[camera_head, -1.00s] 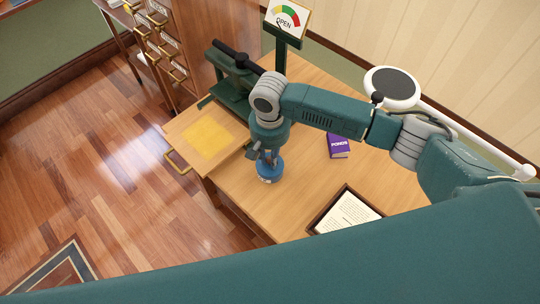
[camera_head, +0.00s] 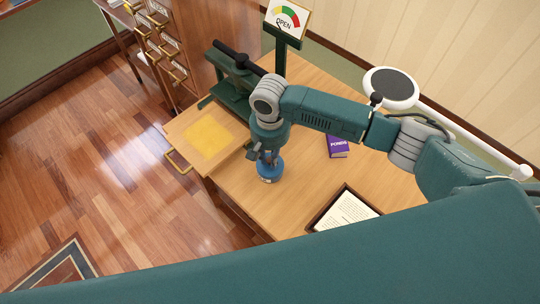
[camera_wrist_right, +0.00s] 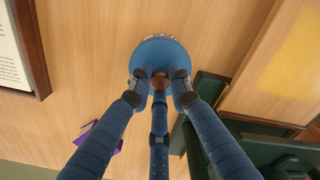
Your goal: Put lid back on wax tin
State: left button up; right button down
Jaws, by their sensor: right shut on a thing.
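A blue round wax tin (camera_head: 270,175) with a pale label stands on the wooden desk below my right gripper (camera_head: 268,157). In the right wrist view, a blue round top, which looks like the lid (camera_wrist_right: 160,50), lies under the fingers. My right gripper (camera_wrist_right: 160,80) is shut on the small brown knob at its middle. The lid covers most of the tin from above, and pale lettering shows at its far edge. I cannot tell whether the lid touches the tin's rim all around. My left gripper is out of view.
The desk (camera_head: 235,185) holds a purple box (camera_head: 338,146), a framed page (camera_head: 345,212) and a green press (camera_head: 230,85). A pulled-out board with a yellow square (camera_head: 210,138) is left of the tin. A dial sign (camera_head: 287,18) stands behind. Bare desk lies right of the tin.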

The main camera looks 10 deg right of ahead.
jog(key=shift+p, duration=0.55)
dwell(0.6)
dwell(0.4)
jog(key=c, duration=1)
grip_release()
jog(key=shift+c, duration=0.2)
jog(key=shift+r, duration=0.1)
notch_tip(320, 180, up, 4)
jog(key=p, duration=0.5)
jog(key=shift+r+p, duration=0.25)
jog(key=shift+p, duration=0.15)
jog(key=shift+r+p, duration=1.05)
jog(key=shift+r, duration=0.1)
